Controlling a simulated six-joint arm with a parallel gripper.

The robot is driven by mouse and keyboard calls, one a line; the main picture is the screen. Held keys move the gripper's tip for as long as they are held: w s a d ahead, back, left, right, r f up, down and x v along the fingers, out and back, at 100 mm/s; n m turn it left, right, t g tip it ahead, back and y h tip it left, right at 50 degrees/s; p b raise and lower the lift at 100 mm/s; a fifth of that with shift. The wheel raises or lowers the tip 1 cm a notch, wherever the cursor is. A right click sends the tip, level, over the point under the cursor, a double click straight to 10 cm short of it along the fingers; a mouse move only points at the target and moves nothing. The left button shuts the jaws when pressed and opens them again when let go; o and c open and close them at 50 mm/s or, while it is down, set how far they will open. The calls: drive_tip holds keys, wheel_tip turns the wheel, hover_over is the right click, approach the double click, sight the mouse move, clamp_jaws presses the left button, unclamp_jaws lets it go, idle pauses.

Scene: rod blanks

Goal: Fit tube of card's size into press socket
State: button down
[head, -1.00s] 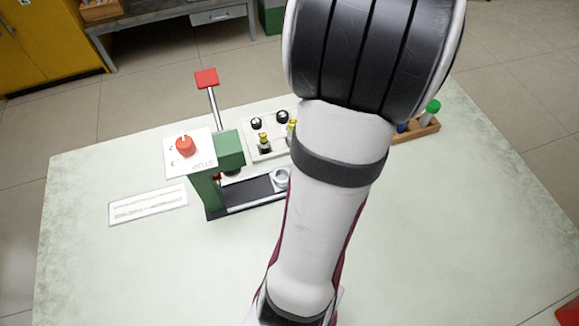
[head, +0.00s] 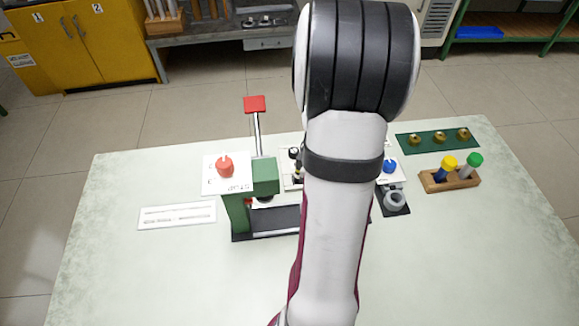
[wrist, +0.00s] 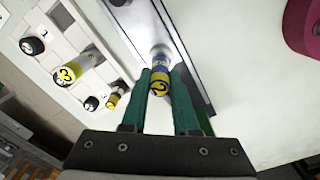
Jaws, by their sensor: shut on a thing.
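My gripper (wrist: 161,76) shows in the wrist view, its green fingers shut on a tube (wrist: 158,88) with a blue body and a yellow end bearing a dark mark. The tube's far end meets or overlaps a pale ring, apparently the press socket (wrist: 161,51), on a dark base; I cannot tell whether it is inside. In the head view the green press (head: 237,212) has a red-topped lever (head: 255,104) and a white panel with a red knob (head: 225,167). My arm hides the gripper, tube and socket there.
A white rack (wrist: 52,62) holds several dark-capped and yellow-banded pieces near the press. At right, a grey ring (head: 394,200) sits below a blue knob (head: 389,166). A wooden holder (head: 450,182) carries yellow- and green-capped tubes; a green mat (head: 425,145) holds brass pieces. The front table is clear.

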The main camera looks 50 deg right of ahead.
drive_tip(key=shift+f, duration=1.2)
drive_tip(key=c, duration=0.7)
unclamp_jaws()
drive_tip(key=shift+f, duration=0.1)
wheel_tip(320, 180, up, 12)
drive_tip(key=shift+a+r, duration=0.15)
